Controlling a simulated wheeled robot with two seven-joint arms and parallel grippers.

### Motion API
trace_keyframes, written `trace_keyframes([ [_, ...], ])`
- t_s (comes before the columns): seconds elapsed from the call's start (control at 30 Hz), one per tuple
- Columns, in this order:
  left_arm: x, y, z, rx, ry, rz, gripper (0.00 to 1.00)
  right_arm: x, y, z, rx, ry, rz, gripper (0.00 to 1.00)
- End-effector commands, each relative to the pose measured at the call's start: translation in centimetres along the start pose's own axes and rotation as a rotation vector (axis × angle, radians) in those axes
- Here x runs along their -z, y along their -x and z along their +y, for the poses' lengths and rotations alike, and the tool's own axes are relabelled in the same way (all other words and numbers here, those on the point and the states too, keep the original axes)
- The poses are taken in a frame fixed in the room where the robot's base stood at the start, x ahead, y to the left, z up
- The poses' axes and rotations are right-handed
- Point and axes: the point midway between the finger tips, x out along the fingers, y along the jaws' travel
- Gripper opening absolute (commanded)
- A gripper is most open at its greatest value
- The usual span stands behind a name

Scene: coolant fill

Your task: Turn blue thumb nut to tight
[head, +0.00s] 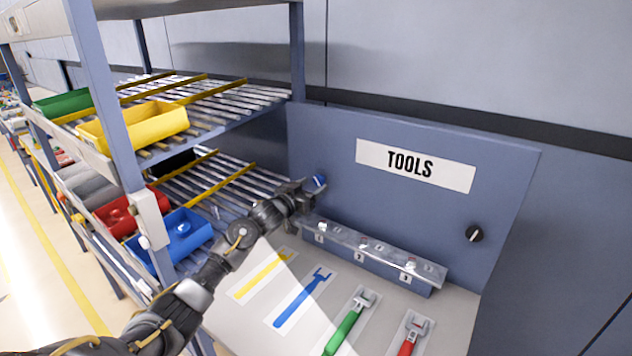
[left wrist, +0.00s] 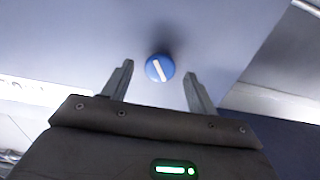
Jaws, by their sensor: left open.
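The blue thumb nut (left wrist: 160,68) is a round blue knob with a white line across its face, mounted on the blue-grey panel (left wrist: 60,40). In the left wrist view its white line is tilted, running from upper left to lower right. In the head view the nut (head: 320,181) shows at the panel's left part, just beyond my left gripper (head: 312,188). In the left wrist view my left gripper (left wrist: 158,88) is open and empty, with one finger on each side of the nut in the picture. I cannot tell whether the fingertips reach it. My right gripper is not in view.
A numbered metal rail (head: 370,255) runs along the panel's foot. A black knob (head: 474,234) is on the panel's right. A shelf with yellow (head: 150,125) and blue (head: 170,240) bins stands left.

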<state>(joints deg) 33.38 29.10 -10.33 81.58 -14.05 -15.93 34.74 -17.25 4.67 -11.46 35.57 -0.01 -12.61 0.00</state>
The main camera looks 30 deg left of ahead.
Motion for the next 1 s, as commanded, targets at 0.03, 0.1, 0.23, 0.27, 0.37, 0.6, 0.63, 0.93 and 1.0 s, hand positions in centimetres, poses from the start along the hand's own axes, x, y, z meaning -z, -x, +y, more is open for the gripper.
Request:
trace_keyframes([
  [0.03, 0.2, -0.7, -0.1, 0.001, 0.002, 0.001, 0.58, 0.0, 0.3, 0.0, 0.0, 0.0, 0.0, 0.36],
  [0.1, 0.1, -1.4, -0.1, 0.002, 0.002, 0.0, 0.58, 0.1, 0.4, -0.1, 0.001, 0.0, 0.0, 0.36],
  [0.23, 0.1, -2.3, -0.1, 0.002, 0.001, 0.001, 0.58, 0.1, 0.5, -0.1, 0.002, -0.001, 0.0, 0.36],
  [0.27, 0.1, -2.4, -0.1, 0.002, 0.001, 0.001, 0.58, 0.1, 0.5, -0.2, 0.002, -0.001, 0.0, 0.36],
  [0.37, 0.0, -2.6, -0.1, 0.002, 0.0, 0.0, 0.58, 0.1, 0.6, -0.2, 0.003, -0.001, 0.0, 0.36],
  [0.6, 0.0, -2.6, -0.1, 0.002, 0.0, 0.001, 0.56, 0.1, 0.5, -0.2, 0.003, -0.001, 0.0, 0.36],
  [0.63, 0.0, -2.6, -0.1, 0.002, 0.0, 0.001, 0.52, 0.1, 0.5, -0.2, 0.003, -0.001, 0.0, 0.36],
  [0.93, 0.0, -2.6, -0.1, 0.002, 0.0, 0.001, 0.15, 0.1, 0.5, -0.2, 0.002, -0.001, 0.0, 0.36],
  [1.0, 0.0, -2.6, -0.1, 0.002, -0.002, 0.001, 0.15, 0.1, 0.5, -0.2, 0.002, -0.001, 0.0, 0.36],
])
